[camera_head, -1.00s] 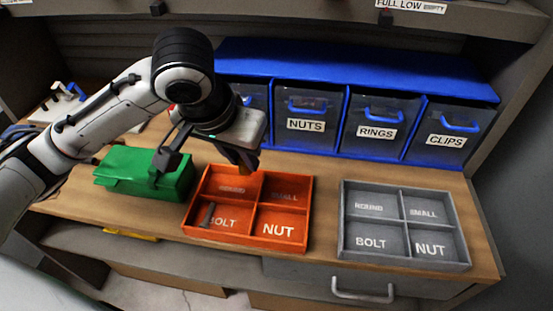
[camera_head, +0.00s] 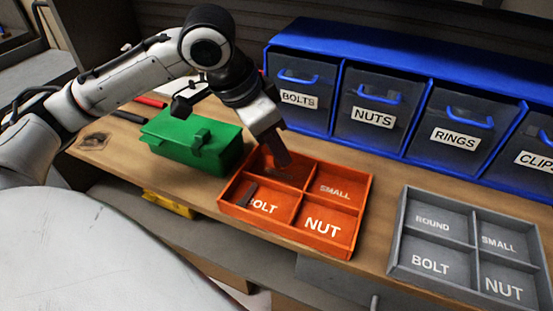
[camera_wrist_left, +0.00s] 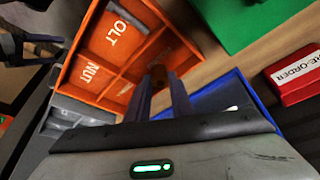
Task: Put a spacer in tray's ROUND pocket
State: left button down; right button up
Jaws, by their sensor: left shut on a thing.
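The orange tray (camera_head: 290,235) has four pockets marked ROUND, SMALL, BOLT and NUT. A dark bolt-like piece (camera_head: 247,192) lies in its BOLT pocket. My left gripper (camera_head: 282,160) points down at the ROUND pocket, and its fingers partly cover that label. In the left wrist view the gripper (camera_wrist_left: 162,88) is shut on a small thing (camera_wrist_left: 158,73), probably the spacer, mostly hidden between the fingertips. I cannot tell whether it touches the pocket floor. The orange tray also shows in the wrist view (camera_wrist_left: 107,75). My right gripper is not in view.
A grey tray (camera_head: 395,235) with the same labels stands to the right. A green box (camera_head: 195,142) is close on the left. Blue bins (camera_head: 375,112) line the back. In the wrist view a red RE-ORDER box (camera_wrist_left: 297,78) lies at the right.

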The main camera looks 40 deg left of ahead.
pick_arm(q)
notch_tip(320, 180, down, 3)
jog(key=shift+r, duration=0.15)
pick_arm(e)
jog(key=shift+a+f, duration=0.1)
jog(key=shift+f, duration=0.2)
pick_arm(q)
jog(key=c, duration=1.6)
grip_release()
jog(key=shift+o, duration=0.2)
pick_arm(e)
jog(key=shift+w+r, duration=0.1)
pick_arm(q)
jog(key=shift+r, duration=0.2)
jog(key=p+v, duration=0.2)
jog(key=v, duration=0.9)
jog(key=shift+r, duration=0.4)
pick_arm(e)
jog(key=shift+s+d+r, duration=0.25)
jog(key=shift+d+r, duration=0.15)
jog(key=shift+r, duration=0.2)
pick_arm(q)
jog(key=shift+s, duration=0.1)
